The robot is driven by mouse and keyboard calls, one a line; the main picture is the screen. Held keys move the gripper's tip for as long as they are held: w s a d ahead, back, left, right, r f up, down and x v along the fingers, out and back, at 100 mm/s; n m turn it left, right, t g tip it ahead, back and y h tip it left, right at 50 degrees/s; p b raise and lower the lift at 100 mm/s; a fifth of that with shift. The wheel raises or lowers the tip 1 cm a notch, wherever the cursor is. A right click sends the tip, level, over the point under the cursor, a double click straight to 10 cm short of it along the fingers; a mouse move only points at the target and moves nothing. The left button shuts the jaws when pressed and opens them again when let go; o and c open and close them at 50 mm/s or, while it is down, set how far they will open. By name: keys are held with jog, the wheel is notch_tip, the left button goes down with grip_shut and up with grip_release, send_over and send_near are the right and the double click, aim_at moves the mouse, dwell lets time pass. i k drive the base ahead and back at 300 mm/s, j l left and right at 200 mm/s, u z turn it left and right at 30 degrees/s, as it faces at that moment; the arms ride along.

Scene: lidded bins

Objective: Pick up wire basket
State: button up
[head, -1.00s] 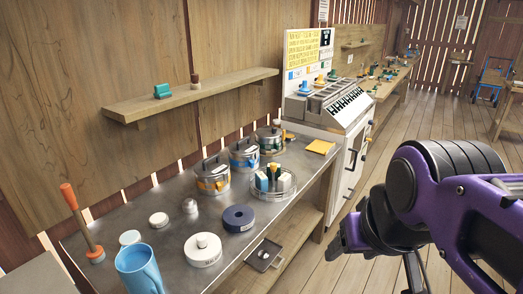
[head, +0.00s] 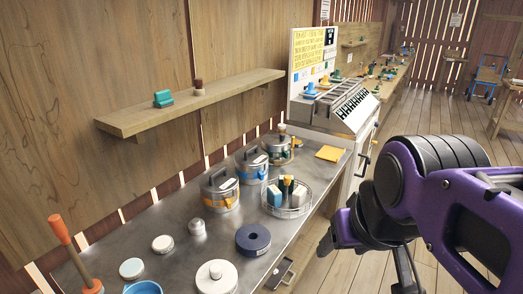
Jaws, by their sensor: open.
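The wire basket (head: 287,211) stands on the metal bench near its right front edge. It is round and low, with several small upright items inside, among them a blue and white block (head: 274,196) and a dark green piece with a yellow top. My purple and black arm fills the right of the head view. My gripper (head: 405,280) hangs at the lower right, away from the bench and well apart from the basket. Its jaws are open and empty, and its tips run to the bottom edge of the picture.
Lidded metal pots (head: 219,191) stand in a row behind the basket. A dark blue disc (head: 253,239) and a white round lid (head: 217,276) lie nearer. A yellow cloth (head: 330,153) lies beyond. Floor right of the bench is clear.

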aim_at(285, 212)
jog(key=k+u, duration=0.2)
jog(key=k, duration=0.3)
jog(key=i+l+u, duration=0.1)
jog(key=u, duration=1.1)
jog(key=l+u, duration=0.75)
jog(key=k+l+u, duration=0.1)
jog(key=l+u, duration=0.4)
jog(key=l, duration=0.25)
jog(key=k+l, duration=0.1)
jog(key=l, duration=0.3)
jog(key=k+l+u, duration=0.1)
jog(key=l, duration=0.3)
jog(key=k+l, duration=0.15)
jog(key=l, duration=0.2)
jog(key=k+l+u, duration=0.1)
jog(key=l, duration=0.3)
jog(key=k+j, duration=0.1)
jog(key=u, duration=0.05)
